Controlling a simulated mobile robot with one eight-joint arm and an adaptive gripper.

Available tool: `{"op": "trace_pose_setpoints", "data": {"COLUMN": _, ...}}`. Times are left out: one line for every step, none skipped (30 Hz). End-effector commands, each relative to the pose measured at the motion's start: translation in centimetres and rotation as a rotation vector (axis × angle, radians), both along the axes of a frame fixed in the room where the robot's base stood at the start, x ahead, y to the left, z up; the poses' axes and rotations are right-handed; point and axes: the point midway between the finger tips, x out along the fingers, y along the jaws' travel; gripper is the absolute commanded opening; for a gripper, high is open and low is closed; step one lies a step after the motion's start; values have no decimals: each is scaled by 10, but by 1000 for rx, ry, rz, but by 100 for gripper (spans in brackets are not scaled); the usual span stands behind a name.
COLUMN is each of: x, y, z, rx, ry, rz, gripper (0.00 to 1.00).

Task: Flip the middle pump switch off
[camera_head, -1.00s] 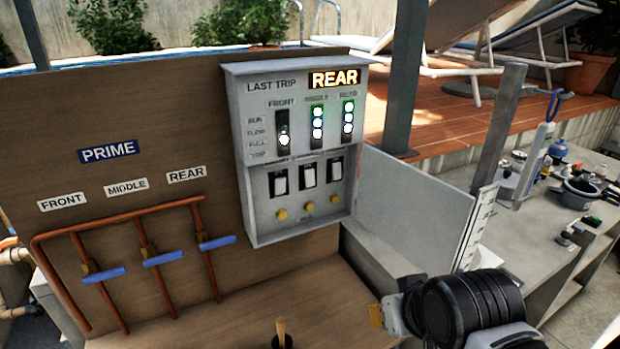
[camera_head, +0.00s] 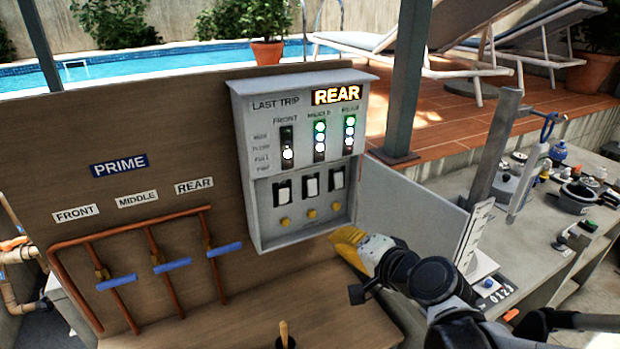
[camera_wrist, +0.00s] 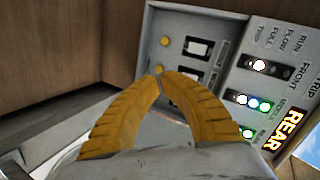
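The grey pump panel (camera_head: 243,180) hangs on the wooden board. Its middle switch (camera_head: 312,185) is a white rocker in a black frame, between the front switch (camera_head: 283,191) and the rear switch (camera_head: 337,179). A yellow button sits below each. The middle column of lights (camera_head: 320,138) is lit; the front column shows one bright lamp. My gripper (camera_head: 345,238) has yellow fingers and is at the panel's lower right corner, below the switches. In the wrist view my gripper (camera_wrist: 160,76) has its fingertips together and empty, near the yellow buttons. The fingers partly hide the panel there.
Copper pipes with blue-handled valves (camera_head: 171,264) stand at left on the board. A grey side plate (camera_head: 410,205) stands right of the panel, close to my arm. A cluttered counter (camera_head: 540,250) lies further right. The space before the panel is open.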

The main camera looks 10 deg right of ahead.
Motion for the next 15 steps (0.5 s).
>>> {"op": "trace_pose_setpoints", "data": {"x": 9, "y": -5, "z": 9, "rx": 78, "ry": -17, "rz": -36, "gripper": 0}}
{"op": "trace_pose_setpoints", "data": {"x": 13, "y": -7, "z": 13, "rx": 124, "ry": -26, "rz": -56, "gripper": 0}}
{"op": "trace_pose_setpoints", "data": {"x": 17, "y": -10, "z": 17, "rx": 180, "ry": -38, "rz": -80, "gripper": 0}}
{"op": "trace_pose_setpoints", "data": {"x": 20, "y": -12, "z": 19, "rx": 218, "ry": -46, "rz": -96, "gripper": 0}}
{"op": "trace_pose_setpoints", "data": {"x": 22, "y": -15, "z": 22, "rx": 253, "ry": -53, "rz": -112, "gripper": 0}}
{"op": "trace_pose_setpoints", "data": {"x": 25, "y": -18, "z": 24, "rx": 294, "ry": -61, "rz": -130, "gripper": 0}}
{"op": "trace_pose_setpoints", "data": {"x": 26, "y": -20, "z": 25, "rx": 319, "ry": -65, "rz": -140, "gripper": 0}}
{"op": "trace_pose_setpoints", "data": {"x": 27, "y": -21, "z": 27, "rx": 341, "ry": -69, "rz": -148, "gripper": 0}}
{"op": "trace_pose_setpoints", "data": {"x": 29, "y": -23, "z": 28, "rx": 364, "ry": -74, "rz": -158, "gripper": 0}}
{"op": "trace_pose_setpoints", "data": {"x": 29, "y": -24, "z": 28, "rx": 376, "ry": -76, "rz": -164, "gripper": 0}}
{"op": "trace_pose_setpoints", "data": {"x": 30, "y": -25, "z": 29, "rx": 387, "ry": -78, "rz": -169, "gripper": 0}}
{"op": "trace_pose_setpoints", "data": {"x": 30, "y": -26, "z": 29, "rx": 397, "ry": -79, "rz": -172, "gripper": 0}}
{"op": "trace_pose_setpoints", "data": {"x": 30, "y": -26, "z": 29, "rx": 402, "ry": -80, "rz": -174, "gripper": 0}}
{"op": "trace_pose_setpoints", "data": {"x": 30, "y": -26, "z": 29, "rx": 404, "ry": -81, "rz": -175, "gripper": 0}}
{"op": "trace_pose_setpoints", "data": {"x": 30, "y": -26, "z": 29, "rx": 404, "ry": -80, "rz": -175, "gripper": 0}}
